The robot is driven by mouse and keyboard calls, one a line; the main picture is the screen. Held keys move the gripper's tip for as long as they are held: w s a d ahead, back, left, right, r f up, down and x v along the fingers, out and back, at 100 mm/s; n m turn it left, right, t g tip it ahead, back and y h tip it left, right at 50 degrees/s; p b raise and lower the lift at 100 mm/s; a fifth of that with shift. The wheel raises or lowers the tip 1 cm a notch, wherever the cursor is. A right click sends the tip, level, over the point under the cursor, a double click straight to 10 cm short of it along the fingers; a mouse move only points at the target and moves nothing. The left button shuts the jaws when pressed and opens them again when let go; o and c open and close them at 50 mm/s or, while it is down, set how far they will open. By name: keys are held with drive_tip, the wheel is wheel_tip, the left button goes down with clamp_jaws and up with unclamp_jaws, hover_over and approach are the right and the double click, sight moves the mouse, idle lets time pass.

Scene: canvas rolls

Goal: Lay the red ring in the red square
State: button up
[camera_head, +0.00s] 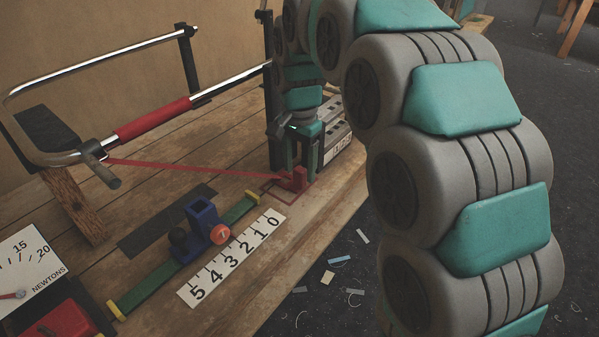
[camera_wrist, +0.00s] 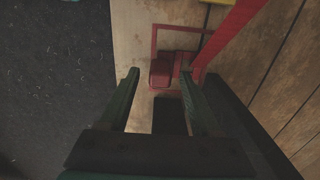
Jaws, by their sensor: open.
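A red blocky piece (camera_head: 297,179) stands at the near right corner of the wooden bench, at the end of a red band (camera_head: 200,168). It also shows in the wrist view (camera_wrist: 162,73). I cannot make out a clear ring shape in it. The red square (camera_head: 279,194) is a thin outline on the bench; the piece stands at its edge. The outline also shows in the wrist view (camera_wrist: 154,42). My gripper (camera_head: 303,168) is open, pointing down close to the red piece. In the wrist view its fingertips (camera_wrist: 160,76) lie either side of the piece, with no clear contact.
The band runs to a metal frame with a red grip (camera_head: 150,119). A newton dial (camera_head: 30,262) stands at left. The bench edge drops to dark floor.

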wheel_tip(320, 180, up, 10)
drive_tip(key=shift+f+p, duration=0.15)
drive_tip(key=shift+p, duration=0.15)
drive_tip(key=s+d+f+n, duration=0.2)
drive_tip(key=s+d+f, duration=0.2)
drive_tip(key=s, duration=0.7)
drive_tip(key=s+d+f+n+g, duration=0.1)
drive_tip(key=s+d+f+n, duration=0.2)
drive_tip(key=s, duration=0.8)
drive_tip(key=s+d+f+n, duration=0.2)
drive_tip(key=s+d+f, duration=0.4)
drive_tip(key=s, duration=0.5)
drive_tip(key=shift+d+f+n+g, duration=0.3)
drive_tip(key=shift+d+f+g, duration=0.1)
drive_tip(key=shift+d, duration=0.25)
drive_tip(key=shift+a, duration=0.1)
